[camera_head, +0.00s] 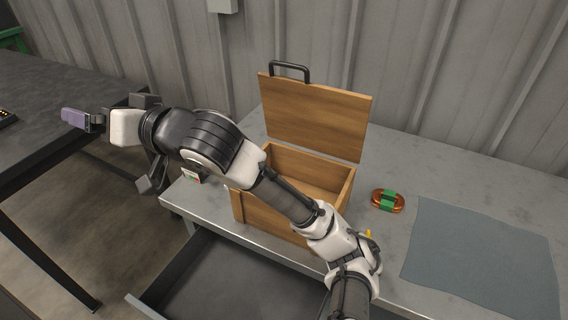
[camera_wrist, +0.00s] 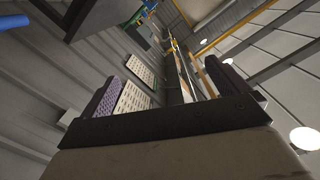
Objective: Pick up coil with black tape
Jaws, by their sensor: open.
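A copper coil (camera_head: 388,201) with green tape around its middle lies on the grey table, right of the wooden box. No coil with black tape can be made out in either view; the box's floor is partly hidden by its wall and my arm. My gripper (camera_head: 80,120) is high at the left in the head view, away from the coil and beside the dark table. In the wrist view, my gripper (camera_wrist: 172,92) has its purple-padded fingers apart with nothing between them.
The wooden box (camera_head: 268,219) has its lid raised, and my arm crosses in front of it. A blue-grey mat (camera_head: 480,260) lies at the right. A drawer (camera_head: 225,285) stands open below the table. A dark table (camera_head: 50,85) is at the left. A small yellow item (camera_head: 369,233) shows behind my arm.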

